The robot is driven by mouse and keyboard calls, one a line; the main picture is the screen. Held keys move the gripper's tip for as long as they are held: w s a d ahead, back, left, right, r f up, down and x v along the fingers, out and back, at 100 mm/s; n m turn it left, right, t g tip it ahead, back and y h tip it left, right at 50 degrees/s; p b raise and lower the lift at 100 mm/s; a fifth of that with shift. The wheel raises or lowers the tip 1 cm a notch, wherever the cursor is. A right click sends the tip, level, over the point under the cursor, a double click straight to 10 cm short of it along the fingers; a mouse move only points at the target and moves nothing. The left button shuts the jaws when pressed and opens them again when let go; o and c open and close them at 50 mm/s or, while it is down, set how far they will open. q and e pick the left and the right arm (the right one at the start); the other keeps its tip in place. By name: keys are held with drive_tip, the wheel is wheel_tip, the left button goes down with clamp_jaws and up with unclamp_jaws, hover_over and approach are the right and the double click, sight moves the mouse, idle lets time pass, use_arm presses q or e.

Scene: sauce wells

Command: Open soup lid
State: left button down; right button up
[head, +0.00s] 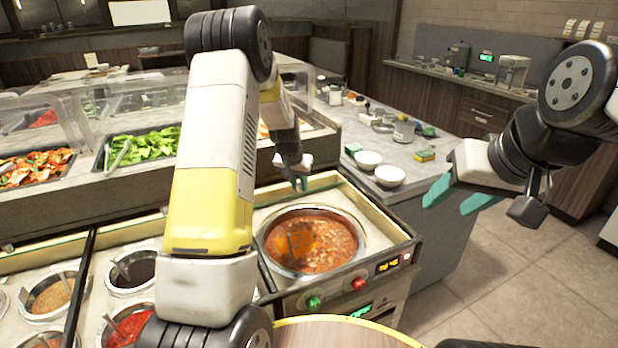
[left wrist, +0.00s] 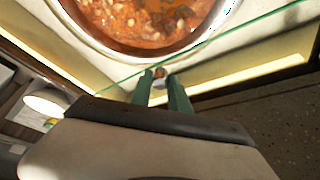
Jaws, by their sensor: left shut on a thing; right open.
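The soup well (head: 312,242) holds orange-red soup with chunks in a round metal pot; it also shows at the top of the left wrist view (left wrist: 150,15). A thin green glass edge, apparently the clear soup lid (left wrist: 215,38), slants past my fingertips in that view. The lid's pane is hard to make out in the head view. My left gripper (head: 300,183) is at the far side of the well. Its fingers (left wrist: 160,78) are shut on a small brownish knob, apparently the lid's handle. My right gripper (head: 457,198) is open and empty, right of the well.
Sauce wells (head: 130,270) lie left of my left arm. A salad bar with lettuce (head: 150,146) stands behind. The floor at right (head: 530,280) is free.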

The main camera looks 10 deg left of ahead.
idle(0.3)
use_arm(q)
drive_tip(key=w+a, duration=0.1)
drive_tip(key=w, duration=0.1)
drive_tip(key=w+a, duration=0.1)
drive_tip(key=shift+w+a, duration=0.3)
drive_tip(key=shift+w, duration=0.05)
drive_tip(key=c, duration=1.2)
unclamp_jaws()
drive_tip(key=shift+c, duration=0.2)
drive_tip(key=shift+r, duration=0.15)
drive_tip(key=v, duration=0.7)
drive_tip(key=shift+s+r, duration=0.2)
drive_tip(key=shift+r, duration=0.05)
